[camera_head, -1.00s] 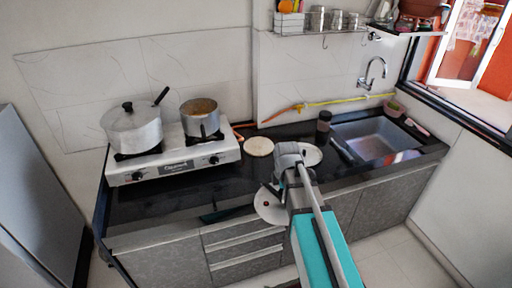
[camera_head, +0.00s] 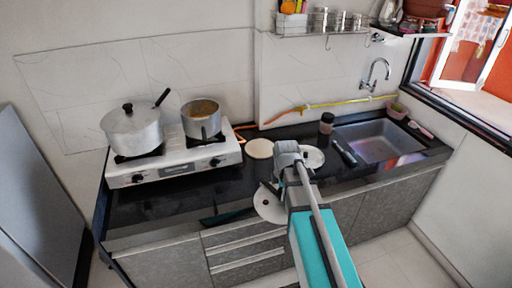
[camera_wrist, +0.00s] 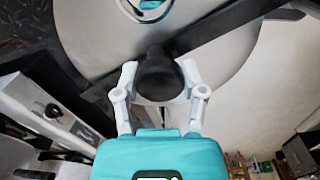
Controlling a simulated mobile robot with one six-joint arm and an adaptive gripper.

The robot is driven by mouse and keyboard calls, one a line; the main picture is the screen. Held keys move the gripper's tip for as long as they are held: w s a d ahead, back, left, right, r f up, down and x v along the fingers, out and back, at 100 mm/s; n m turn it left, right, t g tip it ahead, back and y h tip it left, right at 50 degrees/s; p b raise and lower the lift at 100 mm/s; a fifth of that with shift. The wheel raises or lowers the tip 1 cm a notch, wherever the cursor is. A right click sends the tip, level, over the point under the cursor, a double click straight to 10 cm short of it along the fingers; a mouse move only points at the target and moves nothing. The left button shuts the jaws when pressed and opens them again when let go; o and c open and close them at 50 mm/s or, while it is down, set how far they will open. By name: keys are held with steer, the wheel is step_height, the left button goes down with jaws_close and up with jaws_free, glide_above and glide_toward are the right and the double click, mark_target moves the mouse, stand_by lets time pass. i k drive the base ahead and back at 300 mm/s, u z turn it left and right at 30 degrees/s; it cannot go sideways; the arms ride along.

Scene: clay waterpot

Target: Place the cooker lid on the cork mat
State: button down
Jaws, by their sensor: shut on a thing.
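The cooker lid (camera_head: 268,208) is a pale grey disc with a small reddish spot, seen in the head view at the counter's front edge, partly hidden by my arm. In the wrist view the lid (camera_wrist: 225,50) fills the top, with a dark bar across it. My gripper (camera_wrist: 158,85) is shut on a black knob or handle end of the lid. A round cream disc, which looks like the cork mat (camera_head: 259,148), lies flat on the counter right of the stove, behind and slightly left of the lid. The two are apart.
The stove (camera_head: 175,165) at left carries a lidded pot (camera_head: 133,131) and an open pot (camera_head: 201,120). Another pale disc (camera_head: 313,159) lies behind my arm. A dark jar (camera_head: 326,123) stands near the sink (camera_head: 380,142). The counter front left is clear.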

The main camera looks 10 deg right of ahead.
mark_target(260, 147)
steer(key=i, duration=0.9)
steer(key=z, duration=0.05)
